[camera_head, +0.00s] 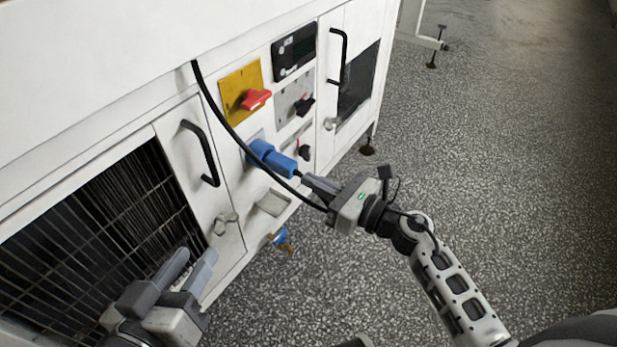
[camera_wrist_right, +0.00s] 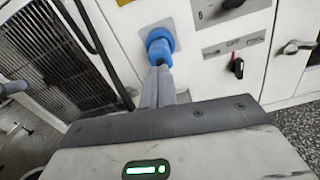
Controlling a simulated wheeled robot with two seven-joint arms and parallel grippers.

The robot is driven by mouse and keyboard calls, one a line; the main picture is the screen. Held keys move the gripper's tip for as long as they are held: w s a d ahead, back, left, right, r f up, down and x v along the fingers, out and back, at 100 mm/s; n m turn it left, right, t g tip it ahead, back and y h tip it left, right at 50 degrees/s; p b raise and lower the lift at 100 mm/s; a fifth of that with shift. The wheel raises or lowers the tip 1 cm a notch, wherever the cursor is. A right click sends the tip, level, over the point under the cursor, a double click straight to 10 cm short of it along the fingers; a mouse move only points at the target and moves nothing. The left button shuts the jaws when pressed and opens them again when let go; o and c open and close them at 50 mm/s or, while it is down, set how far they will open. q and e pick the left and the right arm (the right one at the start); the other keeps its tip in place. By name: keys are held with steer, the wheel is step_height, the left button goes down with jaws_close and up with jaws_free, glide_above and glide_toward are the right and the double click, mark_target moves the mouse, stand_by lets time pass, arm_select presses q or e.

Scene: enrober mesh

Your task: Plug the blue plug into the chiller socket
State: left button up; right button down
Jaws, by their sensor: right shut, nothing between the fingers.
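The blue plug (camera_head: 283,168) sits in line with the blue chiller socket (camera_head: 258,150) on the white cabinet front, and the two look joined. In the right wrist view the plug (camera_wrist_right: 159,57) meets the round blue socket (camera_wrist_right: 160,38) with no gap visible. My right gripper (camera_head: 306,181) is shut and empty, its fingertips (camera_wrist_right: 158,74) right behind the plug; I cannot tell whether they touch it. A black cable (camera_head: 228,128) hangs from the cabinet top and passes by my right gripper. My left gripper (camera_head: 190,262) is open and empty at the lower left.
Around the socket are a red switch on a yellow plate (camera_head: 254,98), a display (camera_head: 294,50), black knobs (camera_head: 303,105) and door handles (camera_head: 200,154). A wire grille (camera_head: 105,215) is at left. A blue valve (camera_head: 280,238) sits low. Speckled floor (camera_head: 510,150) is open at right.

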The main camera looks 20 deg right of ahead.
steer(key=shift+s+d, duration=0.2)
